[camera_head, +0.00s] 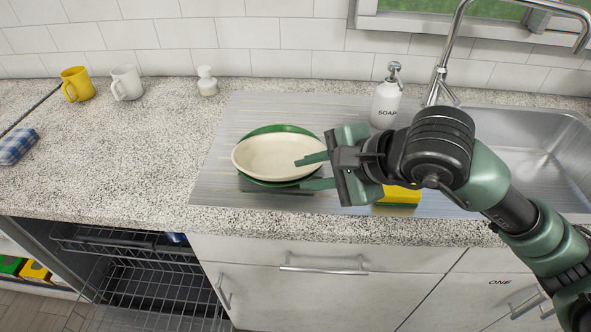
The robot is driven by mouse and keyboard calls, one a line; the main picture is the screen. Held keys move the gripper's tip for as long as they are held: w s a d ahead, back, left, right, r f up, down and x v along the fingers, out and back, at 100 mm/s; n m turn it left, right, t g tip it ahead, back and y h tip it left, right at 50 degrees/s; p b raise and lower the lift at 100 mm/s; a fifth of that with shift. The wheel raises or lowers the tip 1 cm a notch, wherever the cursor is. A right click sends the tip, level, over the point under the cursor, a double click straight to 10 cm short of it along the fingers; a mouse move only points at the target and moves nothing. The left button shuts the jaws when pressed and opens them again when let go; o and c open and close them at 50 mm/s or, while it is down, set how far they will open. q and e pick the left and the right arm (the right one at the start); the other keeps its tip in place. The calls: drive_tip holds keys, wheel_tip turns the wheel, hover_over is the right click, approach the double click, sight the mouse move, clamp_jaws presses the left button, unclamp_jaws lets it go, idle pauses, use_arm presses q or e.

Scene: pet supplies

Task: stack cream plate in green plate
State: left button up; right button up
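The cream plate (270,155) lies over the green plate (275,130) on the metal drainboard. Green rim shows behind it and along its front edge. The cream plate looks slightly off-centre toward the front; whether it is fully seated cannot be told. My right gripper (302,174) reaches in from the right, its two green fingers apart. One finger is over the inside of the cream plate, the other beside the plates' front right rim. Whether either finger touches a plate is unclear. My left gripper is out of view.
A soap bottle (386,102) stands behind my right arm, and a yellow sponge (399,195) lies under it. The sink (540,150) is at right. Mugs (126,83) and a small white dispenser (207,82) stand at the back left. An open dishwasher (150,280) is below. The left counter is mostly clear.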

drive_tip(key=p+v, duration=0.1)
drive_tip(key=v, duration=0.5)
drive_tip(key=shift+s+d+r, duration=0.25)
